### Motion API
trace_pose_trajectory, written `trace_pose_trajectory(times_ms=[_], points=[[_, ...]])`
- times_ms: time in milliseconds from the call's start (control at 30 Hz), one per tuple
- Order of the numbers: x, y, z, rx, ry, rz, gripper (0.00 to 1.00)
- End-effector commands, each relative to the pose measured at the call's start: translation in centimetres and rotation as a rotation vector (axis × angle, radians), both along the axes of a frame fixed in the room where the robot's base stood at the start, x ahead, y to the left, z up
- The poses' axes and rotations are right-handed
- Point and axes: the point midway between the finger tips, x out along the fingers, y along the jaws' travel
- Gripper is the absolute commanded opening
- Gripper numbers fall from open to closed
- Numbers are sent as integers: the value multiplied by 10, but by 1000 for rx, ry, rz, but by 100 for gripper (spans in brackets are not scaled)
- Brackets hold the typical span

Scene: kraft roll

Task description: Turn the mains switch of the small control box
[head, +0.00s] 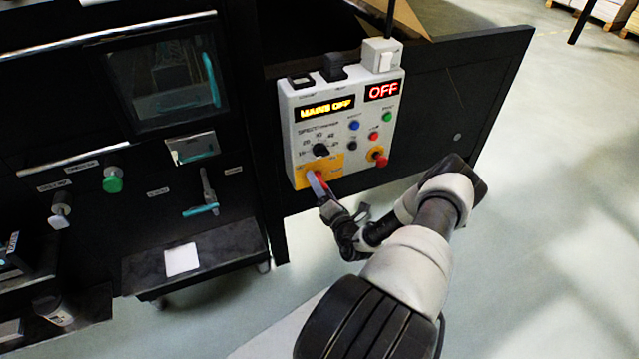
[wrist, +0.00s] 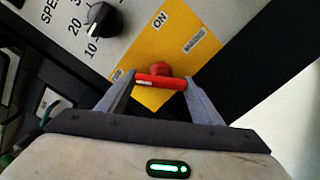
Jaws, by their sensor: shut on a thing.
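The small control box (head: 343,125) is pale grey and hangs on the front of a dark machine in the head view. Its mains switch is a red handle (wrist: 160,81) on a yellow plate (wrist: 150,50) at the box's lower left. In the wrist view the plate carries an ON mark and a partly hidden label at its left corner. My gripper (wrist: 160,84) is shut on the red handle, one finger at each end. In the head view my gripper (head: 319,187) hides most of the switch. The box's displays read MAINS OFF (head: 325,107) and OFF (head: 382,90).
Above the switch is a black speed knob (head: 320,149). To its right are a red stop button (head: 378,156) and several small coloured buttons. A dark cabinet (head: 110,130) with a green knob (head: 112,181) and a handle stands left.

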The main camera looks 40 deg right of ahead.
Motion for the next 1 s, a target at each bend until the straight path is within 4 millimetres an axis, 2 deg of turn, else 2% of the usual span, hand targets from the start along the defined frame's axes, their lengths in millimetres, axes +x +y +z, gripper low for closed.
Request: trace_pose_trajectory(times_ms=[400, 967, 1000], points=[[0, -1, -1, -197, 46, 1, 37], [0, -1, -1, -229, 55, 0, 37], [0, -1, -1, -229, 55, 0, 61]])
